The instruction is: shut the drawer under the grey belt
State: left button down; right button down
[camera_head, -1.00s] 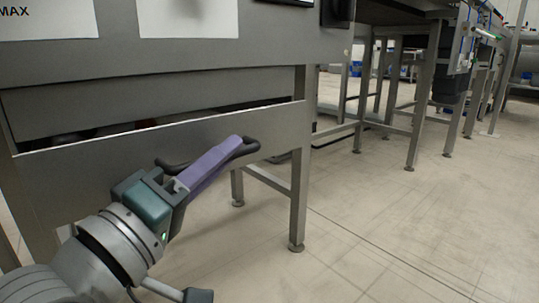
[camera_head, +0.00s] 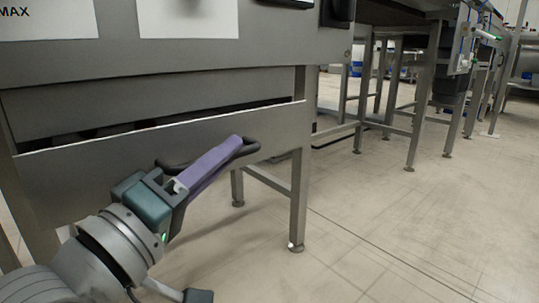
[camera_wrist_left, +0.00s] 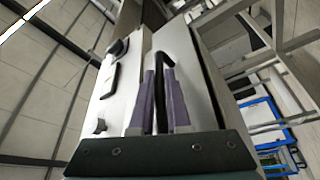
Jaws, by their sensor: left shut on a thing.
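The drawer (camera_head: 90,168) is a wide grey metal front under the belt's frame. It stands a little open, with a dark gap along its top edge and dim contents that I cannot make out. Its black bar handle (camera_head: 254,147) is on the right part of the front. My left gripper (camera_head: 236,143), with purple fingers, is shut on the handle. The handle's bent end (camera_wrist_left: 166,56) shows between the fingers (camera_wrist_left: 160,82) in the left wrist view; the rest is partly hidden. My right gripper is not in view.
The grey frame (camera_head: 200,62) with white sheets is directly above the drawer. A table leg (camera_head: 299,200) stands right of it. The tiled floor (camera_head: 400,220) to the right is open. More metal stands (camera_head: 422,100) are farther back.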

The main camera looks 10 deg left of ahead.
aim_at(201, 155)
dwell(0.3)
pick_arm(q)
jog(key=shift+w+a, duration=0.2)
jog(key=shift+a, duration=0.05)
jog(key=w+a, duration=0.2)
jog(key=shift+a+b, duration=0.3)
jog(key=shift+a, duration=0.1)
jog(key=shift+d+f, duration=0.1)
jog(key=c, duration=1.2)
grip_release()
jog(key=shift+c, duration=0.2)
jog(key=shift+o, duration=1.4)
jog(key=shift+w+a, duration=0.1)
jog(key=shift+a, duration=0.1)
jog(key=shift+o, duration=0.4)
jog(key=shift+d, duration=0.15)
